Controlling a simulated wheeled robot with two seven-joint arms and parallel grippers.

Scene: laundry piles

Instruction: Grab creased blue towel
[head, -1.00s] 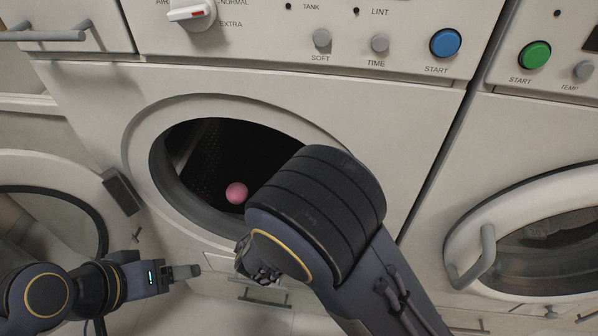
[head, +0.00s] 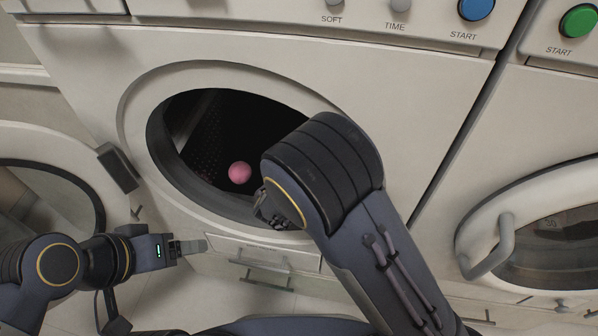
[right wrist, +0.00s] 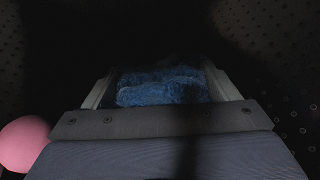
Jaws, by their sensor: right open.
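The creased blue towel (right wrist: 163,88) lies inside the dark drum and shows in the right wrist view, straight ahead between the two fingers. My right gripper (right wrist: 160,78) is open, with one finger on each side of the towel. I cannot tell whether the fingers touch it. In the head view my right arm hides that gripper, and the towel does not show. My left gripper (head: 190,246) is outside the machine at lower left, seen from the side, so its opening does not show.
The round opening of the dryer (head: 160,150) surrounds my right arm. A pink ball (head: 240,172) lies in the drum, also at left in the right wrist view (right wrist: 24,143). An open round door (head: 40,140) stands at left. A closed door with a handle (head: 490,248) is at right.

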